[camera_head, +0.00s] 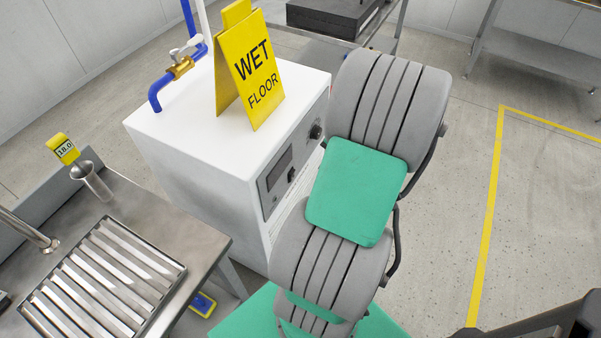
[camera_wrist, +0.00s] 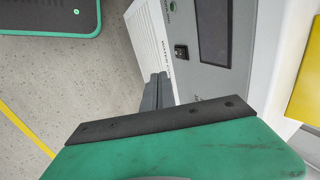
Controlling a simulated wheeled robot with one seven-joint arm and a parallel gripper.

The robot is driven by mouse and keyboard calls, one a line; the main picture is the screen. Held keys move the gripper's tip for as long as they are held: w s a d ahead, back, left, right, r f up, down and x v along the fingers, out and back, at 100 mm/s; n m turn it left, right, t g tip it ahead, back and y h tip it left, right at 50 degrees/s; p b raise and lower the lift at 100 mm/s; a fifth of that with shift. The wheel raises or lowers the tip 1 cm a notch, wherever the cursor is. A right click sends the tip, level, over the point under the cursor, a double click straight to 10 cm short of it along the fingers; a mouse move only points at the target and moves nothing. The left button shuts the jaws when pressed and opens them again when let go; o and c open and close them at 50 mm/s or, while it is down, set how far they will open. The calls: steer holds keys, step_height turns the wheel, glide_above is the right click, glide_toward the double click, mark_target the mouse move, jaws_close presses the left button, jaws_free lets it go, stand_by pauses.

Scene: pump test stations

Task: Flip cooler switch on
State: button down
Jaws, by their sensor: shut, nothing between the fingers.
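The cooler is a white box (camera_head: 185,155) with a grey control panel (camera_head: 303,157) on its front. The panel has a dark display (camera_head: 279,171), a small black switch (camera_head: 291,175) and a round black knob (camera_head: 316,130). In the wrist view the switch (camera_wrist: 181,52) sits beside the display (camera_wrist: 214,30); which way it is set I cannot tell. My gripper (camera_wrist: 158,80) is shut and empty, its dark fingertips in front of the cooler's front face, just below the switch in the picture. Contact is not visible.
A yellow wet-floor sign (camera_head: 252,75) and a blue pipe with a brass valve (camera_head: 180,68) are on top of the cooler. A steel bench (camera_head: 190,235) with a slatted grate stands at left. Open floor (camera_head: 545,200) with yellow lines lies right.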

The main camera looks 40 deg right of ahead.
mark_target(292, 176)
steer(key=w+a+f, duration=0.2)
steer(key=w+f, duration=0.5)
steer(key=f, duration=0.1)
steer(key=shift+w+a+f, duration=0.25)
steer(key=shift+w+a, duration=0.1)
stand_by(0.4)
